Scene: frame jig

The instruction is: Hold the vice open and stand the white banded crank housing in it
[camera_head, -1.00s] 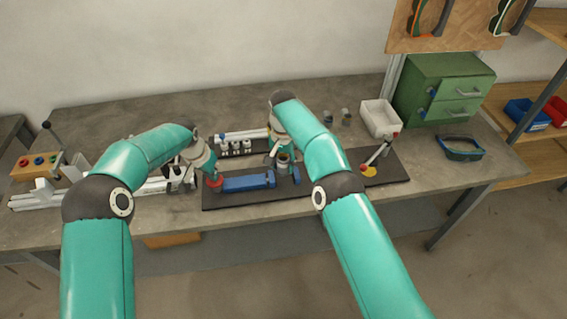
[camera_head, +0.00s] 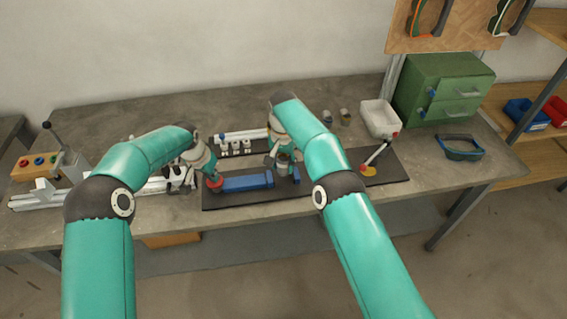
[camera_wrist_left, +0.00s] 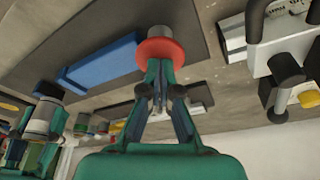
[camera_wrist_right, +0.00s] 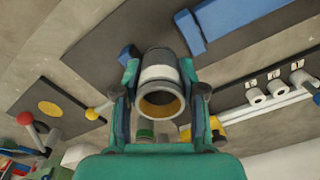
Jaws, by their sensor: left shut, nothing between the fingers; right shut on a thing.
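The blue vice (camera_head: 247,182) lies on the dark mat, with a red round knob (camera_wrist_left: 160,56) at its left end. My left gripper (camera_wrist_left: 160,82) is shut and empty, its fingertips right at the knob; whether they press it I cannot tell. My right gripper (camera_wrist_right: 161,92) is shut on the crank housing (camera_wrist_right: 158,71), a dark grey cylinder with a white band and a yellowish bore. The housing is about upright, over the gap between the long vice body (camera_wrist_right: 228,18) and the small blue end jaw (camera_wrist_right: 128,55). Whether its lower end is seated is hidden.
Behind the vice is a dark rack with several small white parts (camera_head: 236,147). To the right stand a red-knobbed lever (camera_head: 378,153), a yellow disc (camera_head: 368,170) and a white bin (camera_head: 381,118). A white rail fixture (camera_head: 40,200) lies left.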

